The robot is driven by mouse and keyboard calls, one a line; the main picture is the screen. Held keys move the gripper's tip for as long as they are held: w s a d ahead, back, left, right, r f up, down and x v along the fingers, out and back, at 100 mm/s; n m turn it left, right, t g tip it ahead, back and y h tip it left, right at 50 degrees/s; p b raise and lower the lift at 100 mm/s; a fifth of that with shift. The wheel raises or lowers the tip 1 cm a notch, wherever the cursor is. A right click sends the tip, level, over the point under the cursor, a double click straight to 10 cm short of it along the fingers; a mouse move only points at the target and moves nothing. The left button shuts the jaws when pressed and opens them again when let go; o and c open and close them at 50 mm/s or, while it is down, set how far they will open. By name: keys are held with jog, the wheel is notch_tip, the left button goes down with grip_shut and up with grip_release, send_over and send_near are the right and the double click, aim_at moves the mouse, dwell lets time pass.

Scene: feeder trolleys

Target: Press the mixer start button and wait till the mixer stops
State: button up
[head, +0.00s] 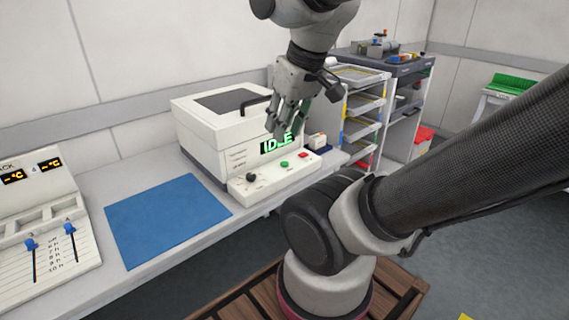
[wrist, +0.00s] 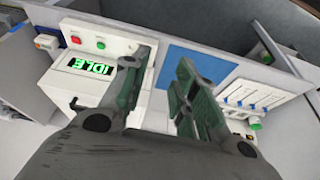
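The mixer (head: 205,130) is a white box on the bench with a dark lid window and a black handle. The front ledge carries a black knob (head: 251,177), a green button (head: 284,164) and a red button (head: 303,155). In the wrist view the green button (wrist: 101,45) and red button (wrist: 76,39) are uncovered. My gripper (head: 287,130) is above the ledge, in front of the display, fingers apart and empty.
A blue mat (head: 165,215) lies on the bench left of the mixer. A white panel with blue sliders (head: 60,250) stands at the far left. A rack of trays (head: 365,105) and a dark-topped trolley (head: 385,62) stand to the right.

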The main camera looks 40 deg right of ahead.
grip_shut()
dwell(1.0)
